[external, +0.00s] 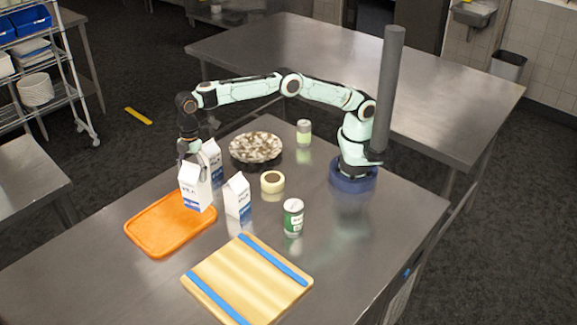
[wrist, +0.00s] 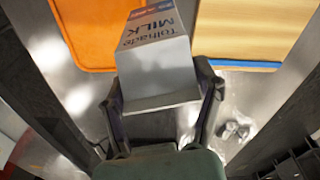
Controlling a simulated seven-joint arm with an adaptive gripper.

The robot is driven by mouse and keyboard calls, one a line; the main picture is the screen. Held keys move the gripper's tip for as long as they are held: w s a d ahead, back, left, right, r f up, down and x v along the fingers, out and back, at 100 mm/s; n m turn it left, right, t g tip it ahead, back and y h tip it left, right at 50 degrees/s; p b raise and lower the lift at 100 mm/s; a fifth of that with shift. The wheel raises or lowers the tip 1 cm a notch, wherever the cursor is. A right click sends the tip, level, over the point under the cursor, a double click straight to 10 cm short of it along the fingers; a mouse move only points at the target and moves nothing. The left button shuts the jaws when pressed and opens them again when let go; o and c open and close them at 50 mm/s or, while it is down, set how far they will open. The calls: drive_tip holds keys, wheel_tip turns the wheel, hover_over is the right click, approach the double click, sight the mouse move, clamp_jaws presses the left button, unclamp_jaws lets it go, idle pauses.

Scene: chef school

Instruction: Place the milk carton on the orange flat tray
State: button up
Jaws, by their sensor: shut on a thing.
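A white and blue milk carton (external: 195,188) is between the fingers of my gripper (external: 188,155), which is shut on it. In the wrist view the carton (wrist: 155,50) with its "MILK" lettering sits between both fingers of my gripper (wrist: 162,92). The orange flat tray (external: 165,230) lies on the table; in the external view the held carton overlaps its far right corner. I cannot tell whether the carton's base touches the tray or hangs above it. The tray (wrist: 85,35) also shows at the upper left of the wrist view.
A second milk carton (external: 237,198) stands close right of the held one, and a third (external: 213,157) stands behind it. A wooden board with blue strips (external: 248,280), a green can (external: 293,217), a yellowish round item (external: 272,182) and a dark bowl (external: 256,150) are nearby. The tray is bare.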

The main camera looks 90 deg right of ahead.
drive_tip(key=w+d+f+m, duration=0.25)
drive_tip(key=w+d, duration=0.25)
drive_tip(key=d, duration=0.3)
wheel_tip(320, 180, down, 9)
drive_tip(key=shift+m, duration=0.35)
drive_tip(key=shift+w+a+f, duration=0.1)
drive_tip(key=shift+f, duration=0.05)
drive_tip(key=o, duration=1.2)
drive_tip(key=shift+o, duration=0.2)
